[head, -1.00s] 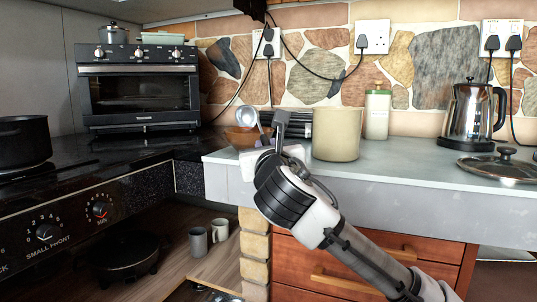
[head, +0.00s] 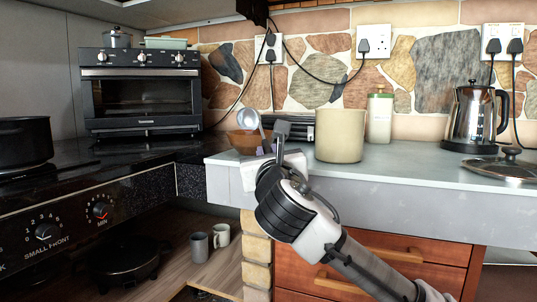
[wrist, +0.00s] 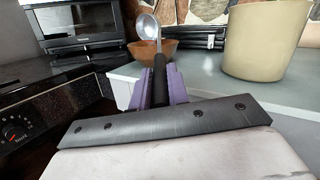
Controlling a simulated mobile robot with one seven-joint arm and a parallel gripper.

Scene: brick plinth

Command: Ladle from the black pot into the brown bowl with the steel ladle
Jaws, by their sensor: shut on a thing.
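The steel ladle (head: 249,120) is held upright with its bowl at the top. In the wrist view the ladle (wrist: 148,27) has its dark handle between the purple fingers of my gripper (wrist: 159,88), which is shut on it. In the head view my gripper (head: 262,149) is mostly hidden behind my wrist. The brown bowl (head: 238,141) sits on the grey counter behind the ladle, partly hidden; it also shows in the wrist view (wrist: 168,50). The black pot (head: 22,143) stands on the dark hob at the far left, cut by the picture edge.
A cream pot (head: 340,136) stands on the counter right of my gripper. A black oven (head: 140,92) stands at the back left. The hob between the black pot and counter is mostly clear.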

